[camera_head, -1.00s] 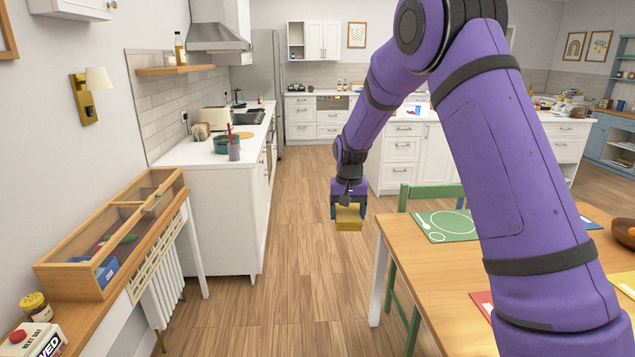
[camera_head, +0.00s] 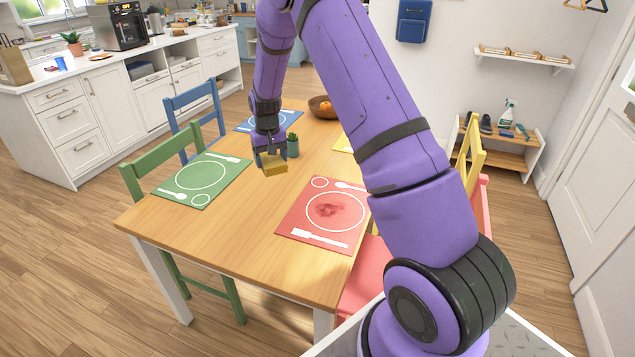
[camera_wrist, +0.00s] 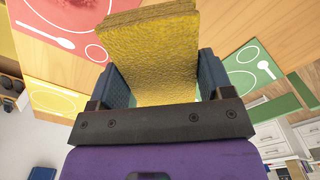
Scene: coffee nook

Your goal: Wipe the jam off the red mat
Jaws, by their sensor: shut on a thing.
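The red mat (camera_head: 290,227) lies at the near right of the wooden table, with a dark red jam smear (camera_head: 328,210) inside its printed plate circle. My gripper (camera_head: 270,158) is shut on a yellow sponge (camera_head: 273,168) and holds it above the table, left of and beyond the red mat. In the wrist view the sponge (camera_wrist: 155,50) sits between the two blue fingers. The red mat (camera_wrist: 50,12) and part of the jam (camera_wrist: 80,10) show at the top left there.
A green mat (camera_head: 172,187), a blue mat (camera_head: 288,117) and a yellow mat (camera_head: 343,144) lie on the table (camera_head: 240,225). A small potted cactus (camera_head: 293,148) stands close to my gripper. A wooden bowl (camera_head: 322,108) of fruit stands farther back. Chairs surround the table.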

